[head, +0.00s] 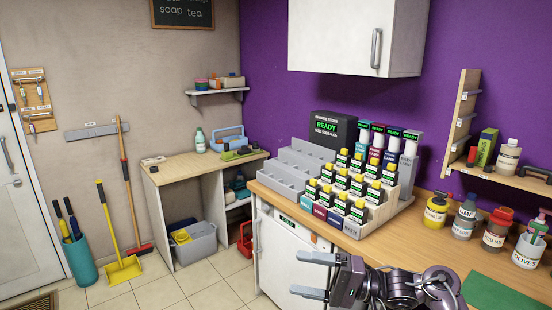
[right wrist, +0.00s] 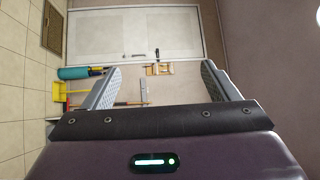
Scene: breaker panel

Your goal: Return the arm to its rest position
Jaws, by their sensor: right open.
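My right gripper (head: 312,275) is in the lower middle of the head view, in front of the white cabinet under the wooden counter. Its two grey fingers point left and stand apart, with nothing between them. In the right wrist view the open fingers (right wrist: 168,88) frame the far door and wall, and no object is in the jaws. My right arm comes in from the bottom right of the head view. My left gripper is not in view. On the counter, a grey and beige stepped rack (head: 377,214) holds several dark modules with yellow tops, and a black unit (head: 333,130) reads READY.
The wooden counter (head: 408,248) runs close behind my right gripper. Several bottles (head: 496,229) and a green mat (head: 497,291) are on its right part. A white wall cabinet (head: 345,38) hangs above.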

